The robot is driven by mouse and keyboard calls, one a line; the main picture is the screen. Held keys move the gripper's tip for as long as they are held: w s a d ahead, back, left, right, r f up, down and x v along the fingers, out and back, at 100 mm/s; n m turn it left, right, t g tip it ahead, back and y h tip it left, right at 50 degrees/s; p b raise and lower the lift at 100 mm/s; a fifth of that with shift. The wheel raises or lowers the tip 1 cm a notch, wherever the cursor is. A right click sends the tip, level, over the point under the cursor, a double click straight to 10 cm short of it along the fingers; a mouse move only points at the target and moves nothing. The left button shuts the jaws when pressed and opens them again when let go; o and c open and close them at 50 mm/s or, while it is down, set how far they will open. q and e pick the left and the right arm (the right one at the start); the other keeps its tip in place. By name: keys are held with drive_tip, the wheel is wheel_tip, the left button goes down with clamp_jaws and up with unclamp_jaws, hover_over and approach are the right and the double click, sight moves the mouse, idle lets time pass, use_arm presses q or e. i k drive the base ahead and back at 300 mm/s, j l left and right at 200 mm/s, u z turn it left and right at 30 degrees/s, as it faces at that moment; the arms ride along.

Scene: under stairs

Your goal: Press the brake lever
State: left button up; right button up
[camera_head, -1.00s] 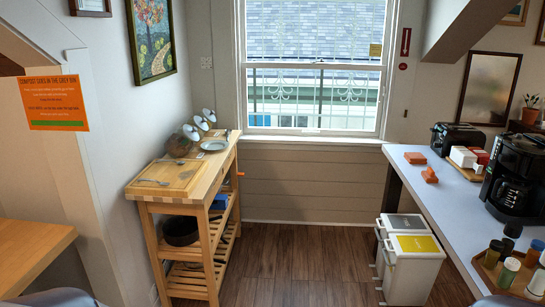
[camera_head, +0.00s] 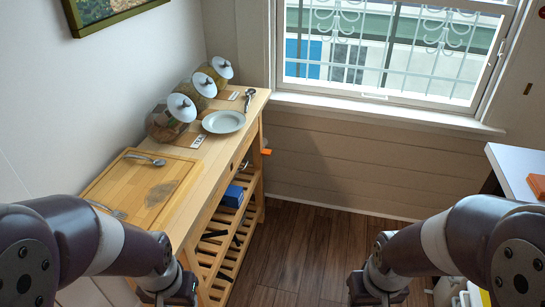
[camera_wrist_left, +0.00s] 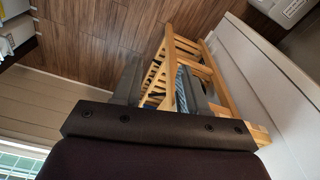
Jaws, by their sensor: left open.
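A small orange lever (camera_head: 266,151) sticks out from the far right side of the wooden cart (camera_head: 236,148), just below its top, in the head view. I take it to be the brake lever. My left gripper (camera_head: 168,298) is low in the head view, in front of the cart's near end and well apart from the lever. In the left wrist view the left gripper (camera_wrist_left: 163,88) is open, with the cart's slatted shelves beyond its fingers. My right gripper (camera_head: 378,298) is at the bottom right, over the floor. Its fingertips do not show clearly.
The cart top holds a cutting board (camera_head: 122,180), a plate (camera_head: 223,122) and several lidded jars (camera_head: 170,122). A blue box (camera_head: 233,196) is on a shelf below. A counter (camera_head: 512,165) with an orange block (camera_head: 537,185) stands right. Wood floor (camera_head: 300,250) lies open between.

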sight(267, 152)
drive_tip(key=i+l, duration=0.2)
drive_tip(key=i, duration=0.35)
drive_tip(key=i+l+u, duration=0.1)
drive_tip(key=i, duration=0.45)
drive_tip(key=i+l, duration=0.35)
drive_tip(key=i, duration=0.2)
drive_tip(key=i+l, duration=0.25)
drive_tip(key=i, duration=0.3)
drive_tip(key=i+l+u, duration=0.1)
drive_tip(key=i+l, duration=0.15)
drive_tip(key=i, duration=0.3)
drive_tip(key=i+l, duration=0.3)
drive_tip(key=i, duration=0.2)
drive_tip(key=u, duration=0.05)
